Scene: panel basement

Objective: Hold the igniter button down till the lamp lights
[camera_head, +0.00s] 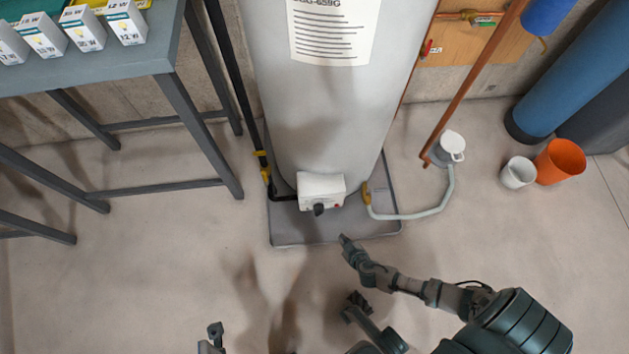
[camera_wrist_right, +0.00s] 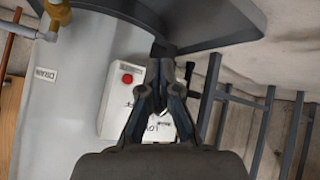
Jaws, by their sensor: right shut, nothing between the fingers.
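A white control box (camera_head: 321,188) sits low on the front of a grey tank, with a dark knob (camera_head: 319,209) below it. A red round part (camera_wrist_right: 127,78) shows on the box in the right wrist view; I cannot tell whether it is the igniter button or the lamp. My right gripper (camera_head: 345,240) is shut and empty, below and to the right of the box in the head view. Its fingers (camera_wrist_right: 160,70) hide part of the box in the wrist view and appear apart from the red part. A dark piece at the lower left, perhaps my left gripper (camera_head: 215,335), is mostly cut off.
The tank stands in a grey pan (camera_head: 290,235) with a raised rim. A pale hose (camera_head: 425,212) runs right from a brass valve (camera_head: 366,193). A grey table (camera_head: 120,65) stands left; a white cup (camera_head: 518,172) and orange bucket (camera_head: 560,161) stand right. The front floor is bare.

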